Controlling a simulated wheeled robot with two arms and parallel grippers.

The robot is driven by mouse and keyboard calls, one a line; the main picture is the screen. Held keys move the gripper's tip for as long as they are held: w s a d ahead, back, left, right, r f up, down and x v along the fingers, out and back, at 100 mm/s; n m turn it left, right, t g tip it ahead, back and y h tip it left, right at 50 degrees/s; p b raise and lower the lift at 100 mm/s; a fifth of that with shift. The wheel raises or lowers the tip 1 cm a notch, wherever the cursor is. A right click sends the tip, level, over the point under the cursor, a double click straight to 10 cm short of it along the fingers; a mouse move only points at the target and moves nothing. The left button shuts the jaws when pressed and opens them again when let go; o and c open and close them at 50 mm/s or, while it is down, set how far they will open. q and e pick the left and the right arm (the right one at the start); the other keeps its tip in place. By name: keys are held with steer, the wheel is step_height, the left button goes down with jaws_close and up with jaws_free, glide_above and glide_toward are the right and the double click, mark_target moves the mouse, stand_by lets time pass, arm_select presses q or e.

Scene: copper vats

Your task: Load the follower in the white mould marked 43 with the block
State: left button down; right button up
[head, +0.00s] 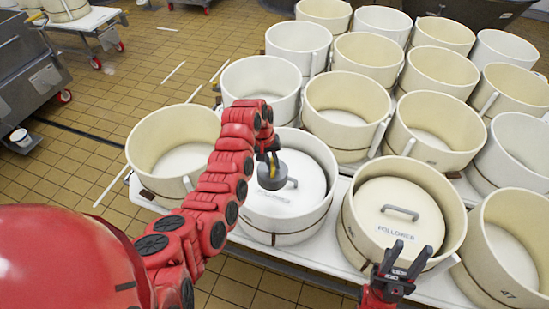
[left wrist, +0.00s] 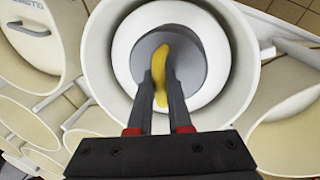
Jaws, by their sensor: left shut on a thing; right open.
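My left gripper (head: 268,157) is shut on the yellow handle of the block, a grey round weight (head: 271,176). In the left wrist view the yellow handle stands between the fingers and the grey disc (left wrist: 186,76) lies beyond them. The block is over the white follower (head: 297,197), a lid with a bar handle inside a white mould (head: 283,238). I cannot tell if block and follower touch. No number is readable on this mould. My right gripper (head: 401,258) is open and empty, in front of a cream mould (head: 354,238) holding another follower (head: 380,222).
Several open white and cream moulds stand close together on a white table (head: 315,250). An empty cream mould (head: 150,150) is at the left, and one marked 47 (head: 498,286) at the right.

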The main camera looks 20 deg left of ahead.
arm_select(q)
steer(key=shift+f+b, duration=0.8)
steer(key=shift+f, duration=1.4)
step_height(320, 180, down, 10)
steer(key=b, duration=0.7)
steer(key=shift+f+b, duration=0.2)
steer(key=shift+b, duration=0.1)
steer(key=shift+w+f+b, duration=0.1)
steer(key=shift+f+b, duration=0.45)
steer(key=shift+f, duration=0.15)
steer(key=c, duration=0.8)
jaws_free()
steer(key=shift+o, duration=0.2)
